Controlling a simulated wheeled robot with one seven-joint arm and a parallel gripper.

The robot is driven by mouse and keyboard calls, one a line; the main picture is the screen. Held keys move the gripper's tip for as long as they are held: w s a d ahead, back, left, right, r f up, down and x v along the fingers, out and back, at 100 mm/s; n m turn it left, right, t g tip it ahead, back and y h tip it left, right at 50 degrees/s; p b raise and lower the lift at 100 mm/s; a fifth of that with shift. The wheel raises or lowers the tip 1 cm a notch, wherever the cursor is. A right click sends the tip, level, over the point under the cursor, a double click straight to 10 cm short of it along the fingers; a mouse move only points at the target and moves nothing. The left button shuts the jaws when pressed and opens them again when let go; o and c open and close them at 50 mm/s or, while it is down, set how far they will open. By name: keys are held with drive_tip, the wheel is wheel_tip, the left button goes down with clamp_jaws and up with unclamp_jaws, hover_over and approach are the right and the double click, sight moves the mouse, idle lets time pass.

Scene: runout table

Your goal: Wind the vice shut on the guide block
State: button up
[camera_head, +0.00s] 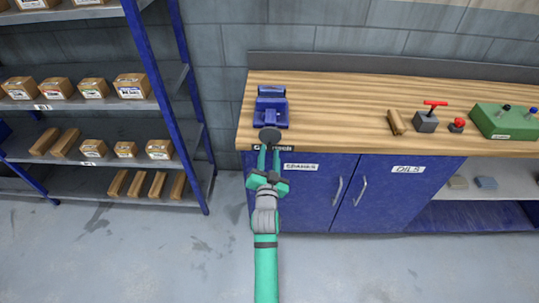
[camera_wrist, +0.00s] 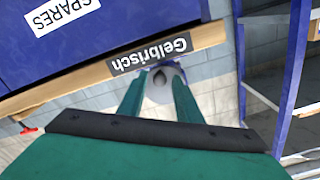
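The blue vice (camera_head: 271,110) stands at the left end of the wooden bench top, near the front edge. A dark round knob or wheel (camera_head: 270,135) is at its near side, over the bench edge. My gripper (camera_head: 269,148) reaches up from below, its two teal fingers apart and their tips at this knob. In the wrist view, a grey round part (camera_wrist: 161,86) with a dark centre shows between the fingertips (camera_wrist: 158,82). I cannot tell whether the fingers press on it. I cannot make out a guide block between the vice jaws.
On the bench (camera_head: 340,97) lie a brown block (camera_head: 396,122), a grey box with a red handle (camera_head: 426,121), a red button (camera_head: 457,125) and a green control box (camera_head: 505,121). Blue cupboards (camera_head: 330,195) stand below. A shelf rack (camera_head: 165,80) is at left.

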clamp_jaws()
drive_tip(key=shift+a+r+m, duration=0.1)
drive_tip(key=shift+a+m, duration=0.1)
drive_tip(key=shift+m, duration=0.65)
drive_tip(key=shift+a+m, duration=0.2)
drive_tip(key=shift+m, duration=0.65)
drive_tip(key=shift+a, duration=0.1)
drive_tip(key=m, duration=0.2)
drive_tip(key=shift+a+r+m, duration=0.15)
drive_tip(key=shift+a+m, duration=0.15)
drive_tip(key=shift+m, duration=0.5)
drive_tip(key=shift+a+r, duration=0.1)
drive_tip(key=shift+a+r+m, duration=0.15)
drive_tip(key=shift+m, duration=0.7)
drive_tip(key=shift+a+r+m, duration=0.1)
drive_tip(key=shift+a+m, duration=0.05)
drive_tip(key=shift+m, duration=0.7)
